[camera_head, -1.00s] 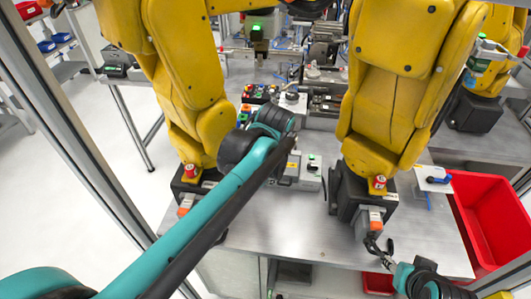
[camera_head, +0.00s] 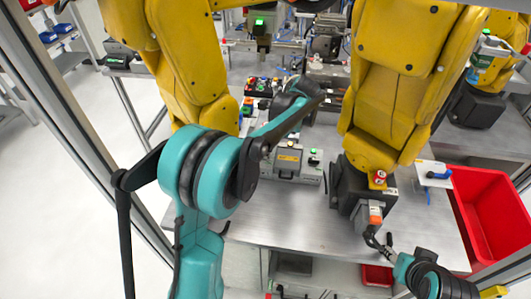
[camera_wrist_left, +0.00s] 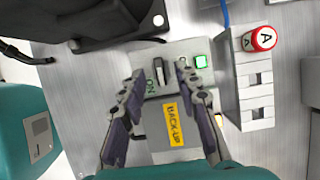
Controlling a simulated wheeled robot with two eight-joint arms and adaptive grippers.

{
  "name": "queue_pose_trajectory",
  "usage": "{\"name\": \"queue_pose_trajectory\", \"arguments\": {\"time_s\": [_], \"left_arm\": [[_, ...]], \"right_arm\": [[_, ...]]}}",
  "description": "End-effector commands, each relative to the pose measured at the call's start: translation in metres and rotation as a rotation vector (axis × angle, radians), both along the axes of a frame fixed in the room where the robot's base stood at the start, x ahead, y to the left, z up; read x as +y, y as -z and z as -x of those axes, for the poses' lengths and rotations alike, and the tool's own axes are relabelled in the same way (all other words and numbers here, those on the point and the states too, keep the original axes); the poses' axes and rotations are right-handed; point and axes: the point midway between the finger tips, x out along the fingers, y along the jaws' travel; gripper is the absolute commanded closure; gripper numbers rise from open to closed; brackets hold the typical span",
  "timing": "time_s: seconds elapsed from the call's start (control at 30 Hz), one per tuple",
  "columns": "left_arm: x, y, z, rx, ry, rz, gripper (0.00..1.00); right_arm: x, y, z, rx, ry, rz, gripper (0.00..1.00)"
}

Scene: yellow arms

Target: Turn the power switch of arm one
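In the left wrist view a grey control box (camera_wrist_left: 182,52) carries a dark switch lever (camera_wrist_left: 158,72) marked ON, a lit green button (camera_wrist_left: 201,61) and a yellow BACK-UP label (camera_wrist_left: 174,124). My left gripper (camera_wrist_left: 167,88) is open and empty, its fingers on either side of the box's front, with the switch just beyond and between the tips. Contact cannot be told. In the head view the box (camera_head: 297,165) is on the table between two yellow arms; my left arm hides the left gripper. My right gripper (camera_head: 388,256) is small at lower right, its fingers unclear.
Yellow arms (camera_head: 180,60) (camera_head: 390,80) stand left and right of the box. A white box with a red A button (camera_wrist_left: 262,39) is beside it in the wrist view. A red bin (camera_head: 490,215) is at right. The metal table's front (camera_head: 280,220) is clear.

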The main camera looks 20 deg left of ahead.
Motion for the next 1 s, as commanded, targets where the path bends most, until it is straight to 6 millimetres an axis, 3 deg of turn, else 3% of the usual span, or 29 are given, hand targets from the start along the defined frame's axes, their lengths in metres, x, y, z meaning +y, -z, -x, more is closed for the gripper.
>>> {"name": "queue_pose_trajectory", "arguments": {"time_s": [0.17,0.47,0.6,1.0], "left_arm": [[0.007,0.018,0.002,-0.001,-0.001,0.000,0.68],[0.008,0.020,0.002,-0.001,-0.001,0.000,0.68],[0.008,0.020,0.002,-0.001,-0.001,0.000,1.00],[0.008,0.019,0.002,0.000,-0.025,0.000,1.00]], "right_arm": [[0.000,0.008,0.000,0.000,0.000,0.000,0.60],[0.000,0.008,0.000,0.000,0.000,0.000,0.60],[0.000,0.008,0.000,0.000,0.000,0.000,0.60],[0.000,0.006,0.000,0.000,0.000,0.000,0.60]]}}
